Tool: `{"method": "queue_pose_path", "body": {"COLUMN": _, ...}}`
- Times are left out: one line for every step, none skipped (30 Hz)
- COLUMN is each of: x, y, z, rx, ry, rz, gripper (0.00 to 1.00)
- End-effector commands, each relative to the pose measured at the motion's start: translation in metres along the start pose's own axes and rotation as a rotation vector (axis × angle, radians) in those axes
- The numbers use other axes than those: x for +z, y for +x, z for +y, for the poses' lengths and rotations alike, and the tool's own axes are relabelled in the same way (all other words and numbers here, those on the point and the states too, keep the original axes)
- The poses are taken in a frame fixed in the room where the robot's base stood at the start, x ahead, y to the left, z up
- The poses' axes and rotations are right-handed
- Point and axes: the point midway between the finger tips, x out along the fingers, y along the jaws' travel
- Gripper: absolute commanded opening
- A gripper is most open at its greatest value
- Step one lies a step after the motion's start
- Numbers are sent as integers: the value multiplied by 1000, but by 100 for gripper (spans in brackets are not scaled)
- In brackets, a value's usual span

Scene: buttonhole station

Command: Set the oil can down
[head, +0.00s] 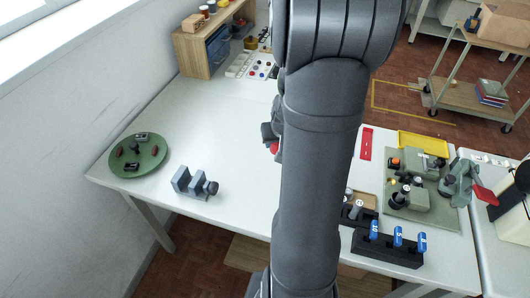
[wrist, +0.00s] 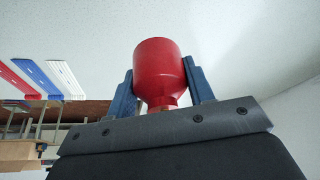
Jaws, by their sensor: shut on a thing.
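The red oil can (wrist: 160,72) is between the two blue fingers of my gripper (wrist: 162,88) in the wrist view. Its wide body points away from the palm and its narrower part sits close to the palm. The fingers are shut on it from both sides. In the head view my arm hides most of my gripper (head: 270,132), and only a bit of red from the can (head: 274,147) shows at the arm's left edge, over the middle of the white table (head: 225,130). I cannot tell whether the can touches the table.
A round green mat (head: 157,164) with small parts lies at left, near a grey slotted block (head: 190,182). A wooden shelf (head: 190,55) stands at the back. At right are a red strip (head: 366,143), a yellow tray (head: 422,143), a machine (head: 412,195) and a black rack (head: 385,250). The left-centre table is clear.

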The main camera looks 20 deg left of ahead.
Motion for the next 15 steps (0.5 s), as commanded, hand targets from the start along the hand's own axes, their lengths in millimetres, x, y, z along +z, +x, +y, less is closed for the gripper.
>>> {"method": "queue_pose_path", "body": {"x": -3, "y": 10, "z": -12, "rx": -3, "ry": -7, "rz": -3, "gripper": 16}}
{"method": "queue_pose_path", "body": {"x": -5, "y": 15, "z": -17, "rx": -2, "ry": -7, "rz": -2, "gripper": 16}}
{"method": "queue_pose_path", "body": {"x": -8, "y": 22, "z": -24, "rx": -2, "ry": -6, "rz": -2, "gripper": 16}}
{"method": "queue_pose_path", "body": {"x": -9, "y": 26, "z": -28, "rx": -2, "ry": -5, "rz": -1, "gripper": 16}}
{"method": "queue_pose_path", "body": {"x": -10, "y": 30, "z": -32, "rx": -2, "ry": -4, "rz": -1, "gripper": 16}}
{"method": "queue_pose_path", "body": {"x": -12, "y": 34, "z": -36, "rx": -1, "ry": -3, "rz": 0, "gripper": 16}}
{"method": "queue_pose_path", "body": {"x": -13, "y": 36, "z": -39, "rx": -1, "ry": -4, "rz": 0, "gripper": 16}}
{"method": "queue_pose_path", "body": {"x": -14, "y": 39, "z": -42, "rx": -1, "ry": -2, "rz": 0, "gripper": 16}}
{"method": "queue_pose_path", "body": {"x": -15, "y": 41, "z": -44, "rx": 0, "ry": -1, "rz": 0, "gripper": 16}}
{"method": "queue_pose_path", "body": {"x": -16, "y": 42, "z": -45, "rx": 0, "ry": -1, "rz": 1, "gripper": 16}}
{"method": "queue_pose_path", "body": {"x": -16, "y": 43, "z": -46, "rx": 0, "ry": 0, "rz": 2, "gripper": 16}}
{"method": "queue_pose_path", "body": {"x": -16, "y": 45, "z": -46, "rx": 0, "ry": 1, "rz": 1, "gripper": 16}}
{"method": "queue_pose_path", "body": {"x": -15, "y": 47, "z": -47, "rx": 0, "ry": 1, "rz": 1, "gripper": 16}}
{"method": "queue_pose_path", "body": {"x": -13, "y": 50, "z": -47, "rx": 0, "ry": 2, "rz": 0, "gripper": 16}}
{"method": "queue_pose_path", "body": {"x": -11, "y": 55, "z": -46, "rx": 0, "ry": 2, "rz": -2, "gripper": 16}}
